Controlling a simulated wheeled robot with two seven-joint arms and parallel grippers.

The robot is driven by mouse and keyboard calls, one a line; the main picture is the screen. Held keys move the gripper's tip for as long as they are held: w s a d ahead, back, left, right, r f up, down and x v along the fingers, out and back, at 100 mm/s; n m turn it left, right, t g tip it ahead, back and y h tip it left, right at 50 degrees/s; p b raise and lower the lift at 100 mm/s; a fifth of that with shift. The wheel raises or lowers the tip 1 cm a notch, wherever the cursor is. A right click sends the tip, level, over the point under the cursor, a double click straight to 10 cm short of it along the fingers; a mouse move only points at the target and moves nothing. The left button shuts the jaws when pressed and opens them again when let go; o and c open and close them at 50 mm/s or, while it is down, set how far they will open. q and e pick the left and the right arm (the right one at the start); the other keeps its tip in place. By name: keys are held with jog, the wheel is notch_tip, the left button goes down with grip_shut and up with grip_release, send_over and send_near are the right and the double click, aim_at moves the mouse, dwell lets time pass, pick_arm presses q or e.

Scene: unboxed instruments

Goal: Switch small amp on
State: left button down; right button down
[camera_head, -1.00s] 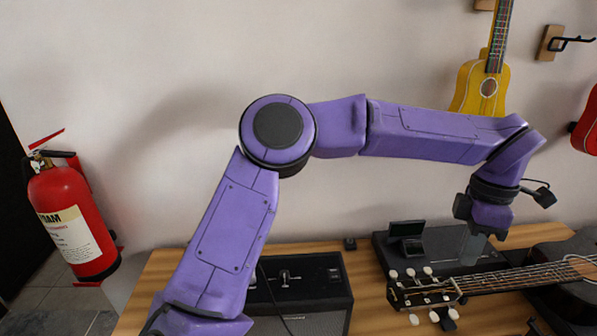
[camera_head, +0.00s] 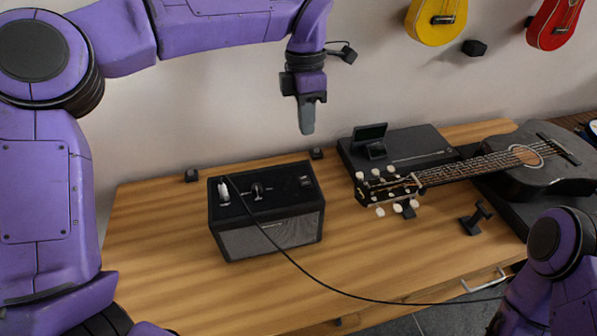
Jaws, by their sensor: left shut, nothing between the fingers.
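The small amp (camera_head: 268,236) is a black box with a grey grille front, standing on the left half of the wooden table. Its top panel (camera_head: 285,188) carries small controls and a plugged-in cable; which control is the power switch is too small to tell. My left gripper (camera_head: 307,126) is shut and empty, pointing down in the air above and behind the amp's right side, apart from it. My right arm shows at the lower right; its gripper is out of view.
A black cable (camera_head: 330,283) runs from the amp across the table to the right. A black acoustic guitar (camera_head: 545,178) lies at the right, its headstock near a flat black case (camera_head: 410,148). Yellow (camera_head: 432,30) and red (camera_head: 548,34) ukuleles hang on the wall. The table's front left is clear.

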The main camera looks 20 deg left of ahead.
pick_arm(q)
jog(key=p, duration=0.3)
send_near(306, 184)
jog(key=f, duration=0.6)
jog(key=shift+s+d, duration=0.2)
jog(key=shift+d, duration=0.05)
jog(key=shift+f, duration=0.45)
